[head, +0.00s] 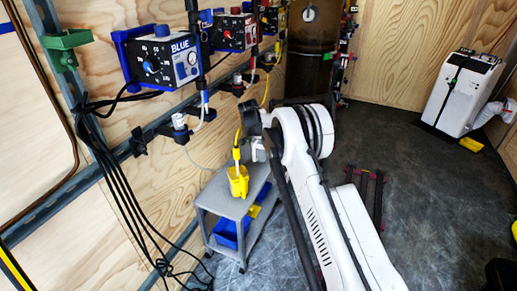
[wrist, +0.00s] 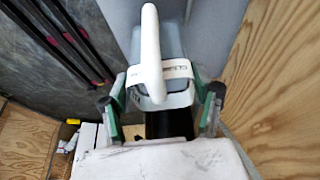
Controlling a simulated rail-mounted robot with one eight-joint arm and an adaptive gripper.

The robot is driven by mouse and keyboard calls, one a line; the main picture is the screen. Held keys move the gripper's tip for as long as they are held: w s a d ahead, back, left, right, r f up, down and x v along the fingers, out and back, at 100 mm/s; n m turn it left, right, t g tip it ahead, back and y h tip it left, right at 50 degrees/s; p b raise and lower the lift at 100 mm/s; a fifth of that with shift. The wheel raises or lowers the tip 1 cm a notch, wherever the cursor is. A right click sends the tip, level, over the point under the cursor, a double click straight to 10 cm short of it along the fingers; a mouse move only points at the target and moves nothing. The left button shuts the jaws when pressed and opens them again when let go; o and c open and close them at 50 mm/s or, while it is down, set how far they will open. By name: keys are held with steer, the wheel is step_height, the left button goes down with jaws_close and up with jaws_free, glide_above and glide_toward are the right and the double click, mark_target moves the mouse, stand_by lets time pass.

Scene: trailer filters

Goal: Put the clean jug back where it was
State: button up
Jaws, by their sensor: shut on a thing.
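The jug (wrist: 151,45) has a white handle, a pale lid and a grey, see-through body. It fills the upper middle of the wrist view, with small lettering on its band that is too blurred to read surely. My gripper (wrist: 161,97) is shut on the jug, with one green-edged finger on each side of it. In the head view my white arm reaches toward the wall, and its links hide the jug and the fingers. I cannot tell whether the jug touches a surface below it.
A grey cart (head: 225,203) stands by the wall, with a yellow container (head: 237,184) on top and a blue bin (head: 228,232) below. Control boxes, including the BLUE one (head: 165,58), hang above. A white machine (head: 464,92) stands far right. Dark floor (head: 410,165) lies open.

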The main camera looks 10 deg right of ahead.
steer(key=shift+f, duration=0.75)
steer(key=shift+f, duration=0.1)
steer(key=o, duration=1.8)
steer(key=shift+c, duration=0.2)
